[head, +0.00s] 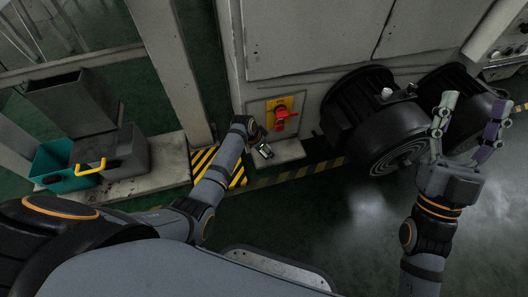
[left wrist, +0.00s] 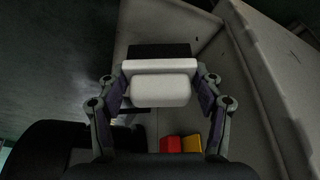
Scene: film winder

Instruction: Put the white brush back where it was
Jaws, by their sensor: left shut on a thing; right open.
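The white brush (left wrist: 160,90) is between the fingers of my left gripper (left wrist: 162,88) in the left wrist view. It shows as a white block with a paler bar above it and a dark part beyond. The fingers are shut on its two sides. In the head view my left gripper (head: 263,149) is small and dark, low beside the machine and just below the red switch; the brush is hard to make out there. Whether the brush touches the surface beneath it cannot be told. My right gripper (head: 468,128) is open and empty at the right, in front of the black rollers.
A red switch on a yellow plate (head: 283,115) is on the machine's front, close to my left gripper. A pale ledge (head: 288,152) juts out below it. Black rollers (head: 385,130) stand to the right. A teal bin (head: 52,165) and a grey bin (head: 118,155) stand at the left.

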